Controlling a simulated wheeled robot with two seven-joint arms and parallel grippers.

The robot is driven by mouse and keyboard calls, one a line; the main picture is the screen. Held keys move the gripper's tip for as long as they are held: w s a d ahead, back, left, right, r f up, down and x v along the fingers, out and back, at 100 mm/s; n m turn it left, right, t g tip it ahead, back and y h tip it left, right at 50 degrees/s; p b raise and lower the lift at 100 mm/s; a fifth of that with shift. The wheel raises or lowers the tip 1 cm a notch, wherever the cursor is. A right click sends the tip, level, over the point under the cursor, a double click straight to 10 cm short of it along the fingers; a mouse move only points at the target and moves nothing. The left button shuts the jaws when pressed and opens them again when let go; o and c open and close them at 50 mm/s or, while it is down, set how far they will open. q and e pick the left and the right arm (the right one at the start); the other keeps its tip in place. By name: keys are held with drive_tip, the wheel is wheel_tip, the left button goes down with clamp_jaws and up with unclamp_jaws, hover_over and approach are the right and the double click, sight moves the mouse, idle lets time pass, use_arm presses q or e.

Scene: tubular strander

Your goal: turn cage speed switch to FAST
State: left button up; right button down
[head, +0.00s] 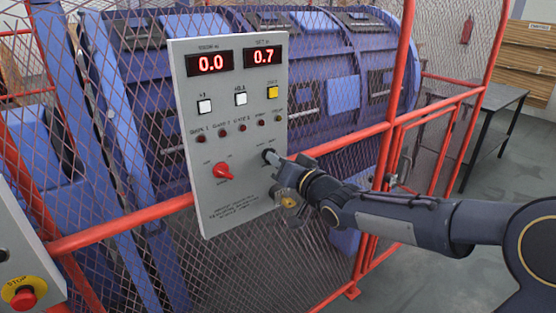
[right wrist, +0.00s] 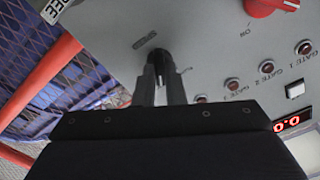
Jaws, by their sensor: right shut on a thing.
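The grey control panel (head: 236,195) hangs on the red-framed mesh fence. The small black switch knob (head: 267,154) is at its right side, below the row of lamps. My right gripper (head: 274,158) reaches it from the right and is shut on it. In the right wrist view the two fingers of my right gripper (right wrist: 160,80) close around the black knob (right wrist: 157,57). The fingers hide much of the knob, and I cannot tell which position it points to. The labels around it are too small to read. My left gripper is not in view.
A red rotary knob (head: 223,171) sits left of the switch. Displays above read 0.0 (head: 209,63) and 0.7 (head: 264,57). White and yellow buttons (head: 272,92) lie below them. A red stop button (head: 23,297) is at lower left. Red fence rails (head: 120,222) run behind the panel.

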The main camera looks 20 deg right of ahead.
drive_tip(key=shift+f, duration=0.1)
idle(0.3)
drive_tip(key=c, duration=1.5)
unclamp_jaws()
drive_tip(key=v, duration=0.8)
drive_tip(key=s+d+f+m+g+h, duration=0.1)
drive_tip(key=s+d+f+g+h, duration=0.2)
drive_tip(key=s+f, duration=0.3)
drive_tip(key=s+d+f+m+g+h, duration=0.1)
drive_tip(key=s+d+f+g+h, duration=0.15)
drive_tip(key=s, duration=0.55)
drive_tip(key=s+a+f+n+g+y, duration=0.1)
drive_tip(key=s+a+f+g, duration=0.1)
drive_tip(key=s, duration=0.5)
drive_tip(key=s+a+f+n+g+y, duration=0.1)
drive_tip(key=s+a+f+g+y, duration=0.1)
drive_tip(key=s, duration=0.5)
wheel_tip(320, 180, down, 3)
drive_tip(key=shift+a+f+g, duration=0.2)
drive_tip(key=shift+a+g, duration=0.45)
drive_tip(key=shift+g, duration=0.3)
